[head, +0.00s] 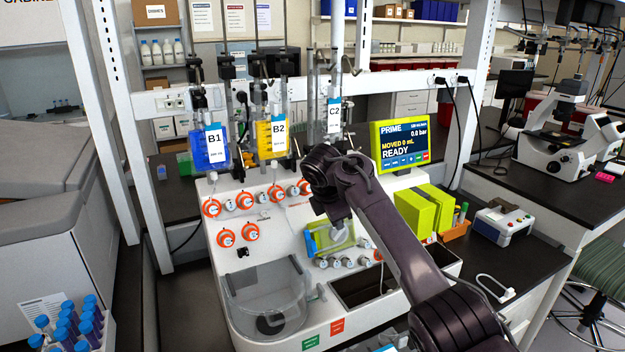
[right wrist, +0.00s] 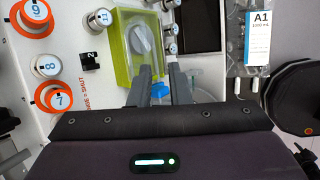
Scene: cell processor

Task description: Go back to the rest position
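My right arm comes in from the lower right in the head view. My left gripper is not in view.
Bags B1 (head: 211,148), B2 (head: 272,136) and C2 (head: 334,118) hang behind the processor. A yellow-green screen (head: 400,145) reads PRIME, READY. Bag A1 (right wrist: 260,38) hangs in the right wrist view. Blue-capped tubes (head: 66,327) stand at lower left, a microscope (head: 560,140) at right.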

